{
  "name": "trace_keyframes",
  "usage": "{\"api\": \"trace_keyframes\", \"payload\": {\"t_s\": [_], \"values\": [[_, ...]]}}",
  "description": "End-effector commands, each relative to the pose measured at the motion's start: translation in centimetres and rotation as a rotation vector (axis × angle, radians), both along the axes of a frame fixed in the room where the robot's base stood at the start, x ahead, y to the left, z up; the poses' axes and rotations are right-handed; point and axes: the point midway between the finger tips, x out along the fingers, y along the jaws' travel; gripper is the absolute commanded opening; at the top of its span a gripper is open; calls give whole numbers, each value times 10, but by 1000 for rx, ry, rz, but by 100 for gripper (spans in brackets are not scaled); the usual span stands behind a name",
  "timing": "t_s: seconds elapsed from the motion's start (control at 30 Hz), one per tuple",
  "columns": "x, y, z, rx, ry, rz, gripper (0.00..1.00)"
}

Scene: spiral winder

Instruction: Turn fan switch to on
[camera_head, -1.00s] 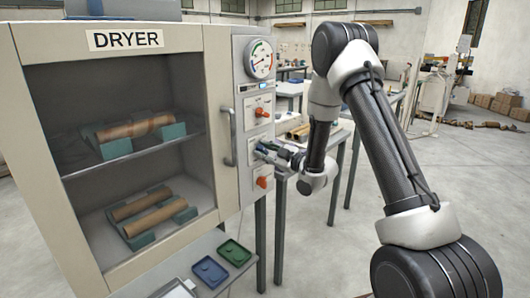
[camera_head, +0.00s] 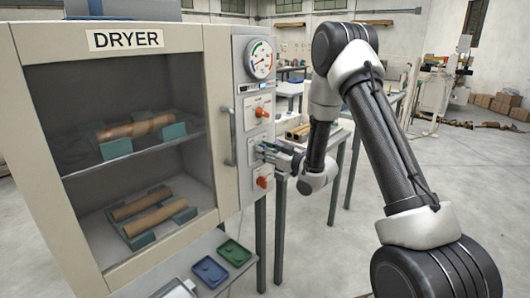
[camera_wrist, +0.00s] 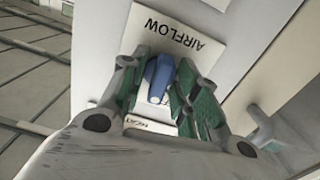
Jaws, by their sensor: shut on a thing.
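The dryer (camera_head: 222,60) is a beige cabinet with a grey control panel on its right side. In the wrist view, a blue knob (camera_wrist: 158,76) sits on a white plate marked AIRFLOW (camera_wrist: 172,32), which appears upside down. My gripper (camera_wrist: 159,84) is shut on this blue knob, with a green-padded finger on each side. In the head view, my gripper (camera_head: 264,148) meets the panel between two orange knobs and hides most of the blue knob. I see no label reading "fan".
An upper orange knob (camera_head: 262,113) and a lower orange knob (camera_head: 263,182) are close above and below my gripper. A round gauge (camera_head: 259,58) tops the panel. The door handle (camera_head: 229,137) is just left. Blue (camera_head: 209,271) and green (camera_head: 235,252) trays lie below.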

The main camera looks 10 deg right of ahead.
Motion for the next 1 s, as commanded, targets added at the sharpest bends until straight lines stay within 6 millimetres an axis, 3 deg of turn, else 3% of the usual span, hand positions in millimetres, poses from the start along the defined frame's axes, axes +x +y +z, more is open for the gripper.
{"api": "trace_keyframes", "payload": {"t_s": [0.6,1.0], "values": [[0,-1,-1,454,331,-1,7],[0,-1,-1,624,455,-2,7]]}}
